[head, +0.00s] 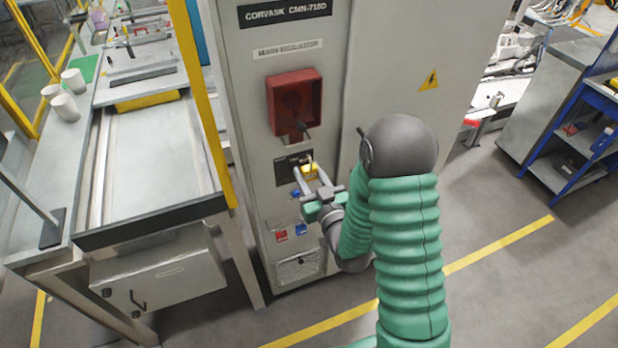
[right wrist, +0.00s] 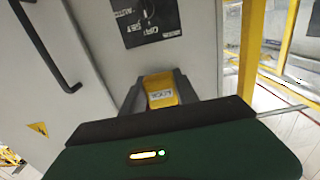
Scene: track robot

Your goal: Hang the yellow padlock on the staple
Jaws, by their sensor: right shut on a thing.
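The yellow padlock (head: 309,170) is between the fingers of my right gripper (head: 312,178), in front of the grey cabinet. In the right wrist view the padlock (right wrist: 160,90) shows as a yellow body with a small pale label, held between the dark fingers. The gripper is shut on it. It is close to a dark plate (head: 290,168) on the cabinet front, below the red box. The staple cannot be made out, and I cannot tell whether the padlock touches the plate. My left gripper is not in view.
The grey cabinet (head: 250,100) carries a red box (head: 294,102) above the plate. Small red and blue tags (head: 281,236) hang below it. A workbench (head: 160,150) with white cups (head: 65,106) stands at left, beside a yellow post.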

